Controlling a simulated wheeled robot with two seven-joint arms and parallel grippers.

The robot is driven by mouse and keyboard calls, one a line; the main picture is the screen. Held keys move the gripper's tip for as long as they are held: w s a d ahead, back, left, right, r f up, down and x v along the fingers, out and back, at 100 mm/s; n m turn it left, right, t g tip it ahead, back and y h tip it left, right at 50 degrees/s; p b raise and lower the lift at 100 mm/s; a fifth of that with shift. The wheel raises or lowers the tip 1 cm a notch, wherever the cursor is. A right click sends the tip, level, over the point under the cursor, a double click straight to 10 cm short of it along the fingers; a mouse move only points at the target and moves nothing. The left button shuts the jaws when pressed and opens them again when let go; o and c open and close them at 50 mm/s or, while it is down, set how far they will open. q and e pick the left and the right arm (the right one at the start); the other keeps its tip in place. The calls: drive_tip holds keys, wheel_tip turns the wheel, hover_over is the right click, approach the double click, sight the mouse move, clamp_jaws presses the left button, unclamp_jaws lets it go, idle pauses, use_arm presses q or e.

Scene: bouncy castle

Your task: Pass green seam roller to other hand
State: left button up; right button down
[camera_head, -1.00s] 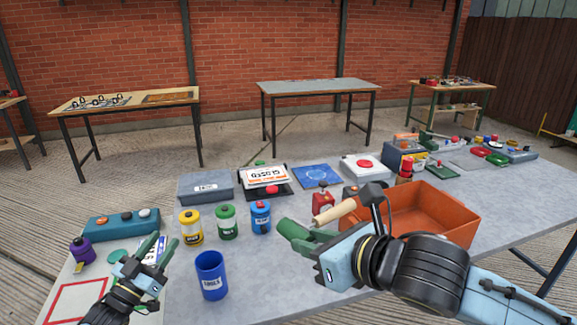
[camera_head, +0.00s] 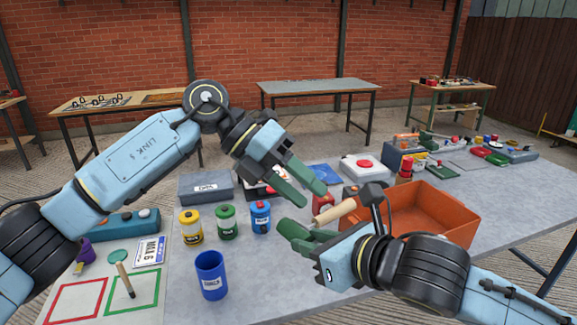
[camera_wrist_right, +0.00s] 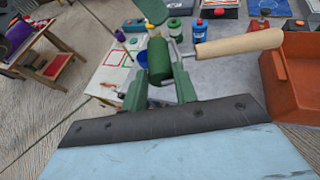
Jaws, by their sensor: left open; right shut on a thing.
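The green seam roller has a green cylinder (camera_wrist_right: 158,60) and a pale wooden handle (camera_wrist_right: 240,43), both clear in the right wrist view. My right gripper (camera_head: 290,236) is shut on the roller's green end, above the table. The handle (camera_head: 335,212) sticks out up and to the right in the head view. My left gripper (camera_head: 311,194) is open and empty, its green fingers pointing down and right, just above the handle's left side. I cannot tell whether it touches the roller. A green fingertip (camera_wrist_right: 152,10) shows at the top of the right wrist view.
An orange bin (camera_head: 455,233) stands right of the roller. Below are a blue cup (camera_head: 211,277) and yellow, green and blue jars (camera_head: 226,222). A mat with red and green outlines (camera_head: 133,298) lies front left, a wooden-handled tool (camera_head: 124,280) on it.

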sight(317, 218)
use_arm(q)
drive_tip(key=shift+w+a+r+m+t+y, duration=0.1)
drive_tip(key=shift+r+m+t+y, duration=0.15)
drive_tip(key=shift+y, duration=0.25)
drive_tip(key=shift+w+a+r+m+t+y, duration=0.15)
drive_tip(key=shift+m+t+y, duration=0.15)
drive_tip(key=shift+y, duration=0.2)
drive_tip(key=w+d+f+t+y, duration=0.1)
drive_tip(key=f, duration=0.2)
drive_tip(key=w+d+f+y, duration=0.1)
drive_tip(key=f, duration=0.2)
drive_tip(key=d+f+t+y, duration=0.1)
drive_tip(key=f, duration=0.2)
drive_tip(key=shift+w+d+m+t, duration=0.3)
drive_tip(key=shift+w+m+t, duration=0.05)
drive_tip(key=shift+w, duration=0.05)
drive_tip(key=c, duration=1)
clamp_jaws()
use_arm(e)
drive_tip(key=c, duration=1)
unclamp_jaws()
